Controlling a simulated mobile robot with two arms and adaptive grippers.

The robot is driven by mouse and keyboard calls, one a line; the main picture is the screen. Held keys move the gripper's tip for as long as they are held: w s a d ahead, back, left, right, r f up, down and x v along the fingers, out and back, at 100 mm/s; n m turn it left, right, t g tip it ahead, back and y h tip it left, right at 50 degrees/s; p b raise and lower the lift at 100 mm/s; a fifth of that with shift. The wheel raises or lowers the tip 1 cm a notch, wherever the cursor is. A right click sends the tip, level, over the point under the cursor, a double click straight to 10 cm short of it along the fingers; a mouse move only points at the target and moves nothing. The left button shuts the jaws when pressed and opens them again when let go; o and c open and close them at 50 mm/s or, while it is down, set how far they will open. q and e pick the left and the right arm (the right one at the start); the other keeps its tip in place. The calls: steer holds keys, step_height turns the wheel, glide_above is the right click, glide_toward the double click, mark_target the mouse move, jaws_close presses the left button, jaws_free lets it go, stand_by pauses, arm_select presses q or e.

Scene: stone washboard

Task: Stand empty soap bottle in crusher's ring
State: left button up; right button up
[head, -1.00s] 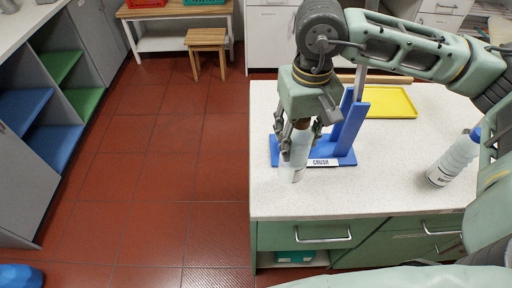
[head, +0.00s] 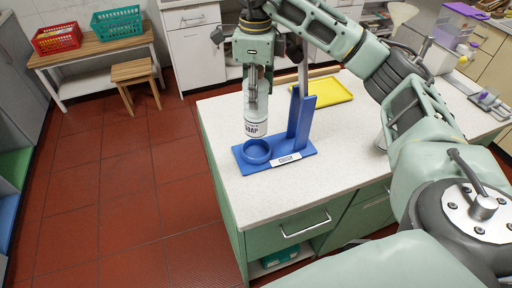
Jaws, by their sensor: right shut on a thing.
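The white bottle (head: 256,122) with dark SOAP lettering hangs upright in my right gripper (head: 255,98), which is shut on it. Its lower end shows just above the blue ring (head: 257,152) in the picture. I cannot tell whether it is directly over the ring or slightly behind it. The ring's inside looks empty. The ring stands on the blue crusher base (head: 230,158), which has a label plate (head: 286,159) at its front and a tall blue upright (head: 301,116) right of the bottle. My left gripper is not in view.
The crusher stands on a pale speckled counter (head: 340,148). A yellow tray (head: 323,91) lies behind the upright. My right arm crosses the counter's right side and mostly hides a white bottle there. Free counter lies in front of the crusher.

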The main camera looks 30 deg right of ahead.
mark_target(256, 121)
step_height(256, 121, down, 6)
steer(key=shift+d+r+p, duration=0.15)
steer(key=shift+r+p, duration=0.1)
steer(key=shift+p, duration=0.55)
step_height(256, 121, down, 4)
steer(key=shift+s+r+p, duration=0.1)
steer(key=shift+p, duration=0.55)
steer(key=shift+f, duration=0.35)
steer(key=shift+f+b, duration=0.1)
steer(key=shift+b, duration=0.2)
steer(key=o, duration=1)
steer(key=shift+c, duration=0.2)
